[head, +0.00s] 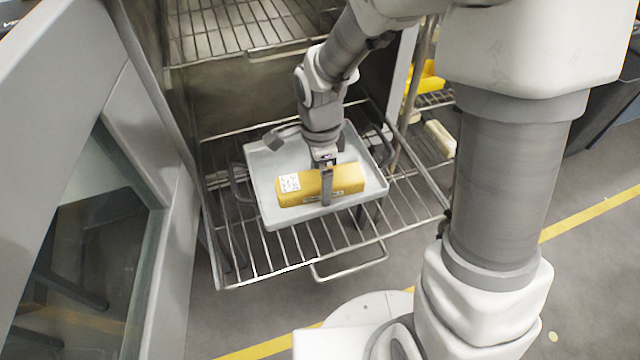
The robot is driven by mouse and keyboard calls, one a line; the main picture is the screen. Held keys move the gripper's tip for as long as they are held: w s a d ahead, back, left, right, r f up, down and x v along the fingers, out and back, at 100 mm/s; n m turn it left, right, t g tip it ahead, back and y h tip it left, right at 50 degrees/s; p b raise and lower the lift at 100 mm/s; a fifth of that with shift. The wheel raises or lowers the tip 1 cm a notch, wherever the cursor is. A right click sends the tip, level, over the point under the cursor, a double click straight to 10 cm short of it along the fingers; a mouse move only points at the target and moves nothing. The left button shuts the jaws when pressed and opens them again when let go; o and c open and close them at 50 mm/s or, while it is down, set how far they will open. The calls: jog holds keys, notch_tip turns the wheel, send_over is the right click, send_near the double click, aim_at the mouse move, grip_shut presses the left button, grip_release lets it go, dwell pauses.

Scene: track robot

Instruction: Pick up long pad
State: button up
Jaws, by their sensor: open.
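A long yellow pad (298,188) with a white label lies in a light grey tray (283,217). The tray rests on a pulled-out wire rack. My gripper (327,190) reaches down over the pad near its middle. One finger shows in front of the pad's near side; the far finger is hidden behind the gripper and pad. The gripper is open, and whether it touches the pad cannot be told.
The wire rack (290,262) sticks out of an open cabinet, with another wire shelf (225,30) above. An open cabinet door (165,250) stands at the left. A yellow object (428,78) sits on shelving behind, at the right. Floor at the right is mostly clear.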

jog(key=shift+f, duration=0.5)
jog(key=shift+r, duration=0.1)
jog(key=c, duration=1.4)
